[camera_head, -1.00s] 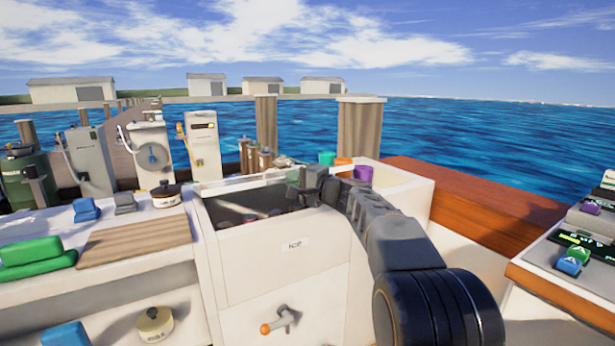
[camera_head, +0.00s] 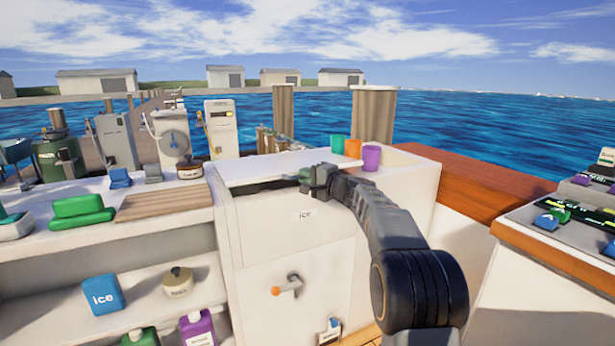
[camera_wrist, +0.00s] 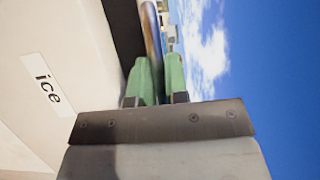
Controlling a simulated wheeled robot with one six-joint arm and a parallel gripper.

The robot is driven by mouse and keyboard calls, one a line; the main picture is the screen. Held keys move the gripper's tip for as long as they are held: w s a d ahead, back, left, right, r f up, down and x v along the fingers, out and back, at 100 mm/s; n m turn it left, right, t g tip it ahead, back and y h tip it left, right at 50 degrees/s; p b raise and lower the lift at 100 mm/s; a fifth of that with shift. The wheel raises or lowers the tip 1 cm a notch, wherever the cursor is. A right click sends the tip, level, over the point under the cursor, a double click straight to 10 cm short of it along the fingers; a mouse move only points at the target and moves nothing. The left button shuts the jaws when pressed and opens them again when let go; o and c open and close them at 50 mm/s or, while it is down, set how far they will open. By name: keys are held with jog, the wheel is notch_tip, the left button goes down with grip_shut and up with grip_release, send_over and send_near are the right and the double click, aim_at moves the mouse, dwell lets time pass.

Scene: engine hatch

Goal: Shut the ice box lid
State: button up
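The ice box (camera_head: 290,238) stands in the middle of the head view, with an "ice" label on its white front; the label (camera_wrist: 47,85) also shows in the wrist view. Its white lid (camera_head: 265,168) is lowered almost flat, with a dark gap under its front edge. My gripper (camera_head: 308,177) is at the front edge of the lid, towards its right side. In the wrist view, my gripper's green fingertips (camera_wrist: 157,75) are close together on either side of the thin lid edge (camera_wrist: 152,30). They look closed on it.
Green, orange and purple cups (camera_head: 353,150) stand just behind my arm. A counter with a wooden board (camera_head: 160,203) lies to the left, and a console (camera_head: 570,225) to the right. A tap (camera_head: 288,287) sticks out of the box front.

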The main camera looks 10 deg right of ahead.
jog(key=shift+o, duration=0.6)
jog(key=shift+a+f, duration=0.1)
jog(key=shift+a, duration=0.05)
jog(key=shift+d, duration=0.25)
jog(key=p+v, duration=0.1)
jog(key=v, duration=1.2)
jog(key=shift+s+p, duration=0.35)
